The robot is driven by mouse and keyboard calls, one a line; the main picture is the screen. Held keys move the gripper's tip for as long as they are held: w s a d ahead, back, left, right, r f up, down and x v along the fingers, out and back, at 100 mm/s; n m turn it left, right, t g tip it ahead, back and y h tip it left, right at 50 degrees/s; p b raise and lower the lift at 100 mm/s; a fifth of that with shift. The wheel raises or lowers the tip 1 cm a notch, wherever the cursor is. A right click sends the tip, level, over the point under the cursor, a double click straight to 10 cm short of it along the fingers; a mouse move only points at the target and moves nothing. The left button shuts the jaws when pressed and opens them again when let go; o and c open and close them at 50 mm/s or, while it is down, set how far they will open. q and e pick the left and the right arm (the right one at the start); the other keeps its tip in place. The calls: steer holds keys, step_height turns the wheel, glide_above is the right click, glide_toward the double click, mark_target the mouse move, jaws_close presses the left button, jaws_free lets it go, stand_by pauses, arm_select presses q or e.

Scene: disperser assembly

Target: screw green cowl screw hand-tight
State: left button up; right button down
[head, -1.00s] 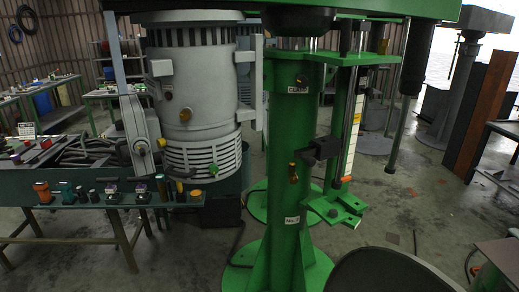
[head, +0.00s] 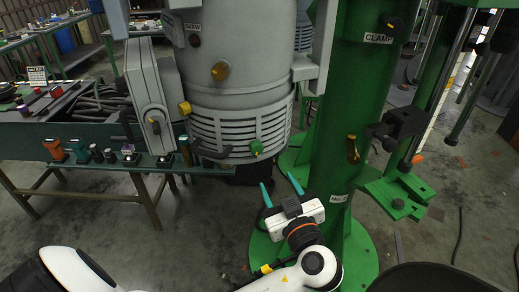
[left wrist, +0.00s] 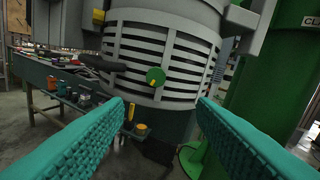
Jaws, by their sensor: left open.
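The green cowl screw (head: 256,147) sits low on the slatted cowl (head: 235,128) of the grey motor. It also shows in the left wrist view (left wrist: 155,76) as a round green knob with a small yellow mark, near the middle of the picture. My left gripper (head: 280,188) is open and empty, its teal fingers pointing up toward the cowl, below and to the right of the screw. In the left wrist view my left gripper (left wrist: 162,100) has its fingers wide apart, with the screw beyond and above the gap, not touched. My right gripper is out of view.
A green column (head: 350,110) labelled CLAMP stands right of the motor. A green bench (head: 80,148) with small coloured parts lies to the left. A dark handle (head: 212,153) juts from the cowl left of the screw. A dark rounded edge (head: 430,280) fills the lower right.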

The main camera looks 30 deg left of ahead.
mark_target(257, 149)
arm_select(q)
steer(key=shift+n+y, duration=0.3)
steer(key=shift+n, duration=0.1)
steer(key=p+x, duration=0.1)
steer(key=x, duration=0.2)
steer(key=p+x, duration=0.2)
steer(key=x, duration=0.2)
steer(key=r+p+x, duration=0.1)
steer(key=p+x, duration=0.1)
steer(key=x, duration=0.1)
steer(key=shift+a+r, duration=0.1)
steer(key=shift+a, duration=0.45)
steer(key=shift+w+a, duration=0.25)
steer(key=shift+a, duration=0.05)
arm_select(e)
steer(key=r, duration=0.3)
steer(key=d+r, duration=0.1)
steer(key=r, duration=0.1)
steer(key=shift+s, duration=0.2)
